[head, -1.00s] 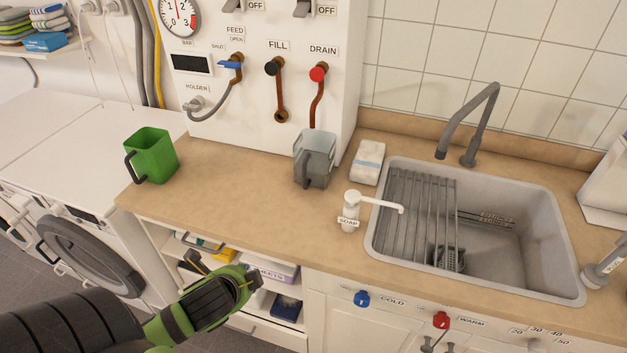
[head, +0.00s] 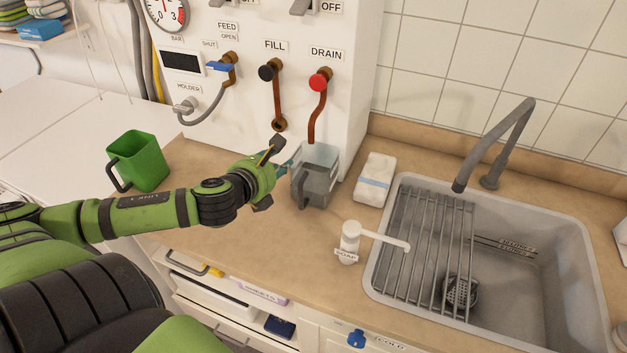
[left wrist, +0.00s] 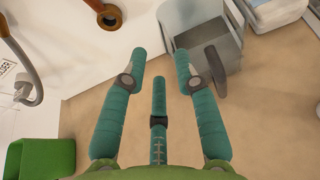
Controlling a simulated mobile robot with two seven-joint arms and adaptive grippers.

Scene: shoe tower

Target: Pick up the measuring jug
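The measuring jug (head: 318,180) is grey and see-through with a dark grey handle. It stands upright on the wooden counter (head: 205,240), left of the sink. My left gripper (head: 277,163) is just left of the jug, with its fingers toward it. In the left wrist view, the teal fingers (left wrist: 160,64) are spread apart with nothing between them. The jug (left wrist: 190,18) is ahead and to the upper right there, its handle (left wrist: 215,68) beside the right finger. Whether a fingertip touches the jug, I cannot tell. My right gripper is not in view.
A green jug (head: 143,160) stands left on the counter, behind my left forearm. A white soap dispenser (head: 350,243), a wrapped white block (head: 375,180) and the sink (head: 540,270) are to the right. The white panel (head: 345,80) with levers rises behind the jug.

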